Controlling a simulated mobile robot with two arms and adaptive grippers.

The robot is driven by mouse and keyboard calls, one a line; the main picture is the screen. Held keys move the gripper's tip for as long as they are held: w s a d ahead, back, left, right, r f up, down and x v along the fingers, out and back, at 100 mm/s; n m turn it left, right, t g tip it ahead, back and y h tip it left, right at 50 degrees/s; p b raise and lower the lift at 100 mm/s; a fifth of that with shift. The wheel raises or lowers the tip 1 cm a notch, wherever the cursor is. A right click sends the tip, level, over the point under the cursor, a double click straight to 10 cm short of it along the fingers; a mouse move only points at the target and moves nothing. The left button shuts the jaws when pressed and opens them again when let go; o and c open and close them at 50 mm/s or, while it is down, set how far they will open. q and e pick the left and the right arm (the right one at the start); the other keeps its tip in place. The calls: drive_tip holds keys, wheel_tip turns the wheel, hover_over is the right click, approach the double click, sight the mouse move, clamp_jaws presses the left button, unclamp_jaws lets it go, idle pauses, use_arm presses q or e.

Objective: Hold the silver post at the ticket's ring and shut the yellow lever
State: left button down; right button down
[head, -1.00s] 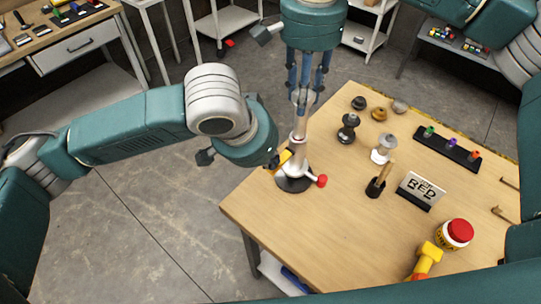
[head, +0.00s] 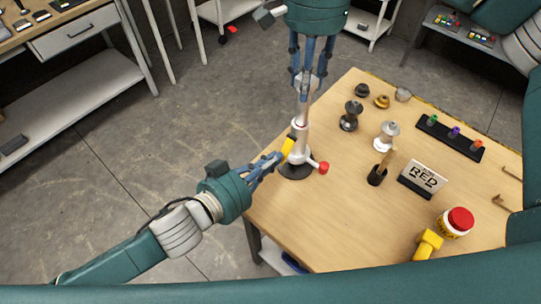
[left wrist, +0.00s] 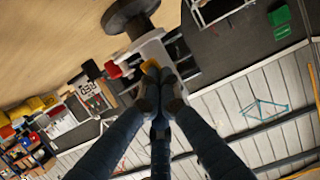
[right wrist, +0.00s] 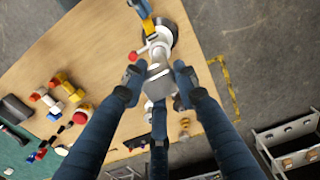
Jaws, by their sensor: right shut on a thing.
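The silver post (head: 302,112) rises from a white body on a dark round base (head: 297,172) near the table's left edge. A reddish ring shows low on the post. My right gripper (head: 304,82) comes from above and is shut on the post, above that ring; it also shows in the right wrist view (right wrist: 158,78). The yellow lever (head: 288,147) is on the body's left side. My left gripper (head: 276,158) is at the lever from the lower left; its fingertips are together against the yellow lever in the left wrist view (left wrist: 151,68). The ticket (head: 424,178) reads "RED".
A red knob (head: 323,167) sticks out right of the body. Several dark, brass and white knobs (head: 349,116) stand behind. A wooden-handled tool (head: 380,172), a red-lidded jar (head: 456,222) and a yellow thing (head: 427,244) are to the right. Floor left of the table is clear.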

use_arm(q)
drive_tip(key=shift+w+d+f, duration=0.1)
drive_tip(key=shift+f, duration=0.05)
drive_tip(key=f+v, duration=0.1)
drive_tip(key=v, duration=0.9)
drive_tip(key=shift+f, duration=0.15)
use_arm(e)
drive_tip(key=c, duration=1.3)
unclamp_jaws()
drive_tip(key=shift+o, duration=0.2)
wheel_tip(320, 180, up, 12)
